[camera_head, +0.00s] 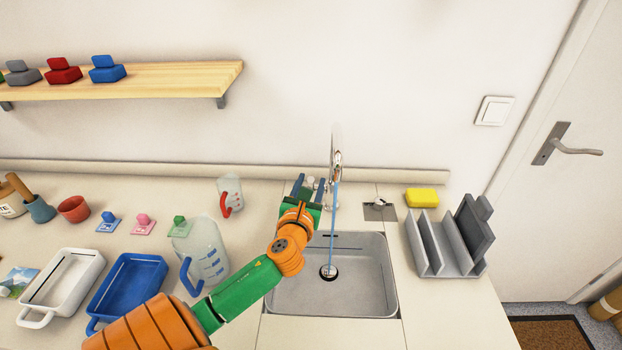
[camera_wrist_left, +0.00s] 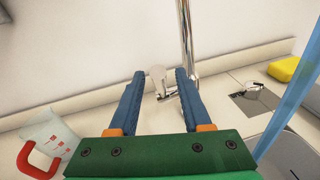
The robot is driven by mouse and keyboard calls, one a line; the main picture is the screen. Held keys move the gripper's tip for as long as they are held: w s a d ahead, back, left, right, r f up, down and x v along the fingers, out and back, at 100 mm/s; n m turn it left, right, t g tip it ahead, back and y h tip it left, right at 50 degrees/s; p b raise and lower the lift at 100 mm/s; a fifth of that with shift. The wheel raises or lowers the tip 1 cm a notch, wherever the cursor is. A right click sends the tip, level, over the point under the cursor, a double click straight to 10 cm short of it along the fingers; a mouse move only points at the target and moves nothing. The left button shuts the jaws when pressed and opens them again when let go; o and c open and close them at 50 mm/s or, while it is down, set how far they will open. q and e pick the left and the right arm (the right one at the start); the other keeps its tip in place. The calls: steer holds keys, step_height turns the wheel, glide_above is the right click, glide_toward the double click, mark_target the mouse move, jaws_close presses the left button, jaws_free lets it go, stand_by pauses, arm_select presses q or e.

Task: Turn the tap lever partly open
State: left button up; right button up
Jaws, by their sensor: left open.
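The chrome tap (camera_head: 336,150) stands behind the sink, and its post (camera_wrist_left: 186,40) rises just beyond my gripper in the wrist view. A blue stream of water (camera_head: 334,230) runs from its spout down to the drain. The tap lever (camera_wrist_left: 157,75) has a pale rounded end and shows between my fingertips in the wrist view. My left gripper (camera_head: 310,184) is open, its two blue fingers on either side of the lever; I cannot tell if either touches it. The gripper partly hides the tap's base. My right gripper is not in view.
The steel sink (camera_head: 375,300) lies below my left arm. A yellow sponge (camera_head: 422,197) and a grey rack (camera_head: 440,262) stand right of it. A clear jug (camera_head: 207,250), a smaller jug (camera_head: 230,190) and a blue tray (camera_head: 130,285) stand left. A wooden shelf (camera_head: 160,82) hangs above.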

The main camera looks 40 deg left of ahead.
arm_select(q)
steer(key=v, duration=0.6)
